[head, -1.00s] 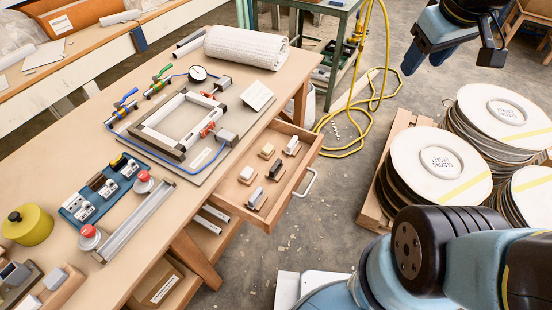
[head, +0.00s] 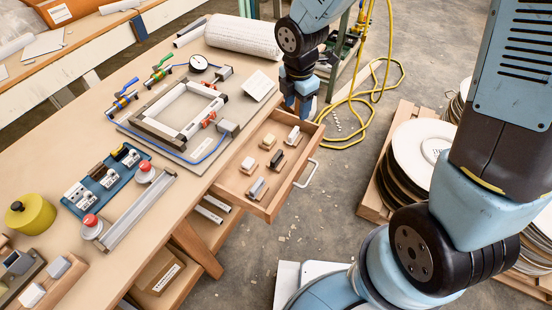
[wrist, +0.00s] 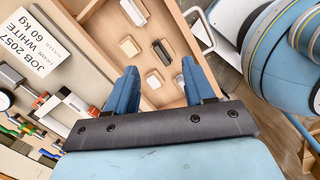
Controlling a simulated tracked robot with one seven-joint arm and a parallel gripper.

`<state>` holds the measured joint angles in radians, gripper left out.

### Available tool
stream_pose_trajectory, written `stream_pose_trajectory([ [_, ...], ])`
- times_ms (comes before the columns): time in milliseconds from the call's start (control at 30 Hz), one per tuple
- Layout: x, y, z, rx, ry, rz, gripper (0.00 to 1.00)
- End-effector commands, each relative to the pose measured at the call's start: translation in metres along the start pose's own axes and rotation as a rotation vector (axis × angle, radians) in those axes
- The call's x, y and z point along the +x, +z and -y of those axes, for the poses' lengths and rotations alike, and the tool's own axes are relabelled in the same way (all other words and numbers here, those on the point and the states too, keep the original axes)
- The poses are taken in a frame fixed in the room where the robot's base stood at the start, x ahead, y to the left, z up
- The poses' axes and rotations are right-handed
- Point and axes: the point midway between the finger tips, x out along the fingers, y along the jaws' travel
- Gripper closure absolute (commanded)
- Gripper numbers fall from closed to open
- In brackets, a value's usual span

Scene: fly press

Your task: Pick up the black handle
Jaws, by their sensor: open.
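A small dark block, which looks like the black handle (head: 277,158), lies in the middle of the open drawer (head: 235,190) among several other small pieces. It also shows in the wrist view (wrist: 162,52), beyond my fingertips. My gripper (head: 303,106) hangs at the far end of the drawer, beside the bench edge. In the wrist view my gripper (wrist: 159,68) has its two blue fingers apart, with nothing between them but the view down into the drawer. It is not touching the dark block.
Pale blocks (head: 248,164) and (head: 268,141) lie near the dark one, with a grey piece (head: 257,187) closer to the drawer front. The bench holds a frame fixture (head: 180,112), a label card (head: 260,85) and a switch panel (head: 105,182). A yellow hose (head: 352,110) lies on the floor.

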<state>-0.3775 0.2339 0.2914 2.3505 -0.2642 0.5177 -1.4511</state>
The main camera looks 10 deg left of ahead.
Motion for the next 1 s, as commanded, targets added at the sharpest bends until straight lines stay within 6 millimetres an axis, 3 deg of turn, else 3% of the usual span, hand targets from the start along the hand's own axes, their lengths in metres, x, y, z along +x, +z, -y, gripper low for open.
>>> stream_pose_trajectory([
  [100, 0.029, -0.028, -0.007, -0.183, -0.025, -0.034, 0.47],
  [300, 0.057, -0.056, -0.012, -0.372, -0.04, -0.072, 0.47],
  [467, 0.069, -0.063, -0.013, -0.418, -0.043, -0.082, 0.47],
  [1000, 0.142, -0.067, -0.008, -0.415, -0.044, -0.081, 0.47],
])
